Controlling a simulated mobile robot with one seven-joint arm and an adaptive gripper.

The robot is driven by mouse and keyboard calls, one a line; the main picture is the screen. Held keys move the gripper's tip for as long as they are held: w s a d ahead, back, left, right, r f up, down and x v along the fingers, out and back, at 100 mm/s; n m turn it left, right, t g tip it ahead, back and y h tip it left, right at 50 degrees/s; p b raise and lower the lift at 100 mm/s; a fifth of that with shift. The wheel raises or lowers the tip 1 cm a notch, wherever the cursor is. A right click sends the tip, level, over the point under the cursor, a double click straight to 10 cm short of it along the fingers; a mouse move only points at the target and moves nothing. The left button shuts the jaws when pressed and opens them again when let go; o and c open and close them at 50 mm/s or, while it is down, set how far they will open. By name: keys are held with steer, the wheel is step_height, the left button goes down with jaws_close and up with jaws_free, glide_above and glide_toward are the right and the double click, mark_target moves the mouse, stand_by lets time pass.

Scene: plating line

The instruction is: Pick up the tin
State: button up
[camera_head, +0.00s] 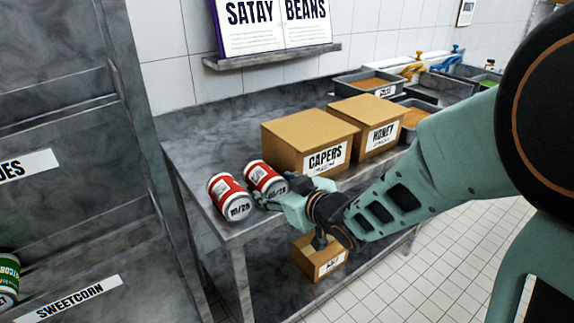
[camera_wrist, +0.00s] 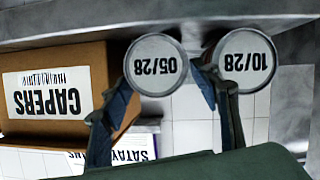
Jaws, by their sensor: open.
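Two tins with red and white labels lie on their sides near the left end of the metal table, their date ends toward the front edge. The tin marked 10/28 (camera_head: 226,191) is on the left; the tin marked 05/28 (camera_head: 262,176) is beside it. My gripper (camera_head: 283,193) is open in front of the 05/28 tin and partly hides it. In the upside-down wrist view, the 05/28 tin (camera_wrist: 155,66) shows between my gripper's fingertips (camera_wrist: 163,80). One finger lies in front of the gap beside the 10/28 tin (camera_wrist: 248,60). I cannot tell whether the fingers touch either tin.
A CAPERS box (camera_head: 300,137) and a HONEY box (camera_head: 372,118) stand right of the tins. Metal trays (camera_head: 368,84) fill the table's far right. A shelf unit (camera_head: 75,150) stands on the left. Another box (camera_head: 318,262) sits on the lower shelf. Bare tabletop (camera_head: 215,145) lies behind the tins.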

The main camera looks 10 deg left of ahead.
steer(key=shift+b+x, duration=0.3)
steer(key=shift+x, duration=2.65)
steer(key=shift+r, duration=0.1)
steer(key=shift+c, duration=0.2)
steer(key=c, duration=1)
steer(key=shift+r, duration=0.1)
steer(key=shift+c, duration=0.8)
steer(key=shift+r, duration=0.1)
